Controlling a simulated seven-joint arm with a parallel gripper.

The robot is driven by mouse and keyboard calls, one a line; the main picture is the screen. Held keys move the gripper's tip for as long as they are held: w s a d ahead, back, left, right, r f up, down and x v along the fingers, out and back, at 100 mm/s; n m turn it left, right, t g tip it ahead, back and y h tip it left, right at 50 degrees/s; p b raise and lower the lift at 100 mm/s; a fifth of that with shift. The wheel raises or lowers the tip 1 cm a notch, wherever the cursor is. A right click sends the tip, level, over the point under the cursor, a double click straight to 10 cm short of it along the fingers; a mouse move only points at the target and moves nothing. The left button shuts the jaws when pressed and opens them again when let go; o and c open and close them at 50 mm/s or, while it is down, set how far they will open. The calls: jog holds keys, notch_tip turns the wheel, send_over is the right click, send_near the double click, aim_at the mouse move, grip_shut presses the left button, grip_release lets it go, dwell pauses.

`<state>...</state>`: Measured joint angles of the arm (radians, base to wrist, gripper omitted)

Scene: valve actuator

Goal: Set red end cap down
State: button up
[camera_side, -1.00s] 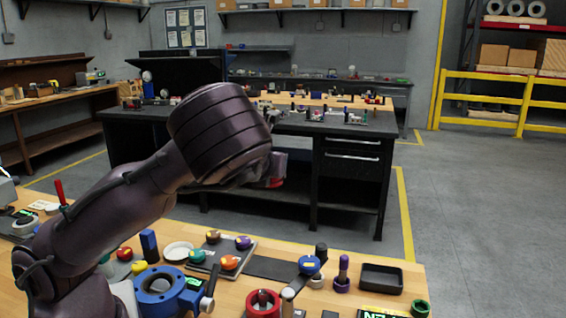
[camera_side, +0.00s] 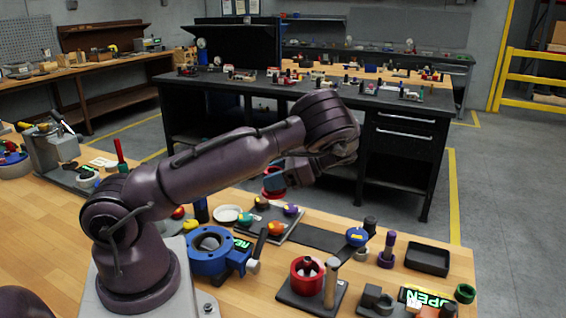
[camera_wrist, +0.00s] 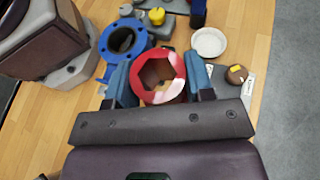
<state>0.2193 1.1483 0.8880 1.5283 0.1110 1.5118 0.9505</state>
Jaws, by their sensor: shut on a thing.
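The red end cap (camera_wrist: 160,78) is a red ring with an open, faceted hole. It sits between the two blue fingers of my gripper (camera_wrist: 163,84) in the wrist view, and the fingers are shut on it. In the side view the cap (camera_side: 273,184) hangs under my gripper (camera_side: 280,178), above the plate of coloured knobs (camera_side: 285,229). I see a gap in the picture between cap and plate, but its height is hard to judge. The blue flanged valve body (camera_side: 214,247) stands to its left; it also shows in the wrist view (camera_wrist: 122,40).
A second red ring part (camera_side: 307,277) stands on a dark base in front. A blue-topped part (camera_side: 357,237), purple peg (camera_side: 388,248) and empty black tray (camera_side: 428,258) are to the right. Bare wood shows at the bench's left.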

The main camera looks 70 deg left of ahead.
jog(key=s+d+r+n+t+h, duration=0.1)
jog(key=d+n+t+h, duration=0.35)
jog(key=n+h, duration=0.45)
jog(key=s+d+n+t+h, duration=0.1)
jog(key=d+n+t+h, duration=0.4)
jog(key=n+h, duration=0.45)
jog(key=w+d+r+n+t, duration=0.4)
jog(key=d+r+n+t, duration=0.45)
jog(key=r, duration=0.25)
notch_tip(320, 180, down, 11)
jog(key=shift+s+a+y, duration=0.15)
jog(key=shift+a+y, duration=0.3)
jog(key=shift+a+f, duration=0.1)
jog(key=shift+a, duration=0.05)
send_over(307, 258)
jog(key=shift+f, duration=2.8)
jog(key=shift+f, duration=2)
